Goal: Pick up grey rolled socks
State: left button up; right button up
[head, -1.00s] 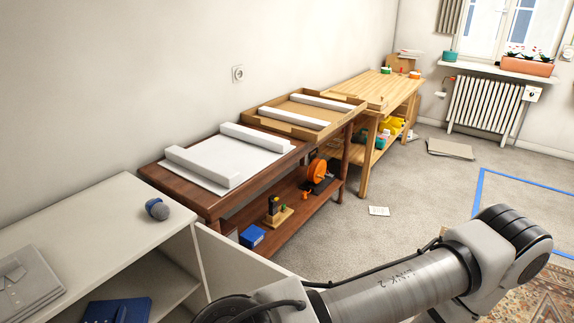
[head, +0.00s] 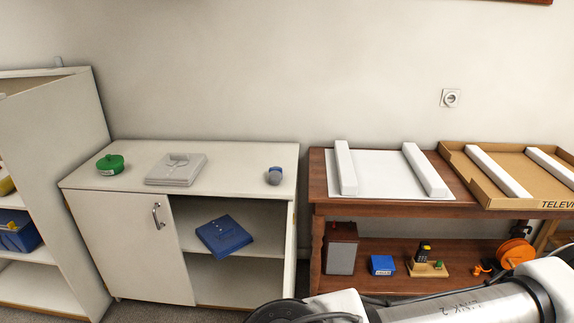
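Neither of my grippers is in view; only links of my arm show at the bottom right, in front of the cabinet and the brown table.
The left cabinet door (head: 133,250) is shut. A brown table (head: 318,190) stands at the right.

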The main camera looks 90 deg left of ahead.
aim_at(275, 172)
jog(key=i+j+u, duration=0.2)
jog(key=u, duration=0.25)
jog(key=i+j+u, duration=0.1)
jog(key=i+u, duration=0.55)
jog(key=u, duration=0.3)
jog(key=i+u, duration=0.25)
jog(key=u, duration=0.2)
jog(key=i+l+u, duration=0.25)
jog(key=u, duration=0.2)
jog(key=i+l+u, duration=0.25)
jog(key=u, duration=0.2)
